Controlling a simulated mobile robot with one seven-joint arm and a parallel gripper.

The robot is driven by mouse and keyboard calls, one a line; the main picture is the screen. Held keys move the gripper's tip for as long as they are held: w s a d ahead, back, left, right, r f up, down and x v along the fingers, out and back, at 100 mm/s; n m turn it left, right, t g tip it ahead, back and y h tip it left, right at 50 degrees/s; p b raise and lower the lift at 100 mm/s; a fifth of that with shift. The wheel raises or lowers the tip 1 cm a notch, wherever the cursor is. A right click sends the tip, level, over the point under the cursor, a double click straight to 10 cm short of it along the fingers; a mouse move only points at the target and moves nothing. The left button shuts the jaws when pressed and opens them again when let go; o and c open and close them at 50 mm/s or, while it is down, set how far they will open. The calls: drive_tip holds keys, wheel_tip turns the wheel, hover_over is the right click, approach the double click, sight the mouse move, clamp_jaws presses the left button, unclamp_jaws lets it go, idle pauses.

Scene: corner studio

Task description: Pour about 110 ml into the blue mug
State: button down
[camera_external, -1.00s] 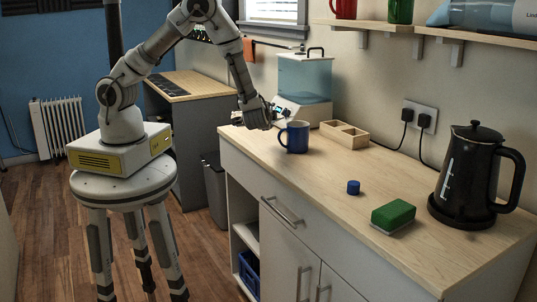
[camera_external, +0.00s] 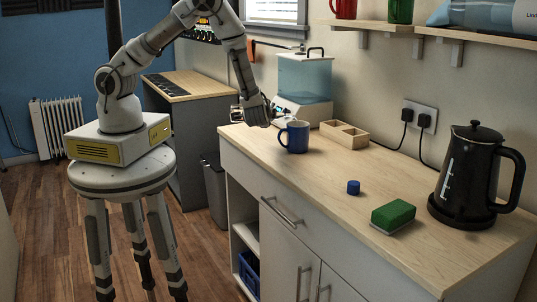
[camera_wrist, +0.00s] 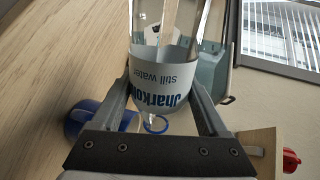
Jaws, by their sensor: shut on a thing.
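The blue mug (camera_external: 295,136) stands upright on the counter, its inside hidden from this side. Part of it shows at the left in the wrist view (camera_wrist: 82,119). My gripper (camera_external: 261,113) is above the counter, just left of the mug and higher than its rim. In the wrist view my gripper (camera_wrist: 165,88) is shut on a clear bottle (camera_wrist: 162,70) with a grey-white "still water" label. A blue ring shows at the bottle's narrow end. The bottle is hard to make out in the external view, and I cannot tell whether water is flowing.
A water dispenser (camera_external: 304,80) and a wooden divided box (camera_external: 344,134) stand behind the mug. A small blue cap (camera_external: 353,187), a green sponge (camera_external: 393,215) and a black kettle (camera_external: 473,180) are further right. The counter front between mug and cap is clear.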

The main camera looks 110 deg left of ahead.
drive_tip(key=shift+r+p, duration=0.3)
drive_tip(key=shift+p, duration=0.5)
idle(0.5)
drive_tip(key=shift+s+r+m+p, duration=0.15)
drive_tip(key=shift+s+m+p, duration=0.1)
drive_tip(key=shift+m+p, duration=0.2)
idle(0.8)
drive_tip(key=f+n+b, duration=0.1)
drive_tip(key=f+b, duration=0.1)
drive_tip(key=b, duration=0.1)
drive_tip(key=shift+s, duration=0.1)
drive_tip(key=b, duration=0.4)
drive_tip(key=shift+f+n, duration=0.35)
drive_tip(key=shift+f, duration=0.05)
drive_tip(key=shift+f+b, duration=0.15)
drive_tip(key=shift+b, duration=0.6)
drive_tip(key=shift+r+n+t, duration=0.3)
drive_tip(key=shift+r, duration=0.05)
drive_tip(key=b, duration=0.1)
drive_tip(key=f+b, duration=0.1)
drive_tip(key=shift+s+d+b, duration=0.1)
drive_tip(key=shift+s+b, duration=0.1)
drive_tip(key=shift+b, duration=0.15)
drive_tip(key=shift+n, duration=0.3)
drive_tip(key=shift+r, duration=0.15)
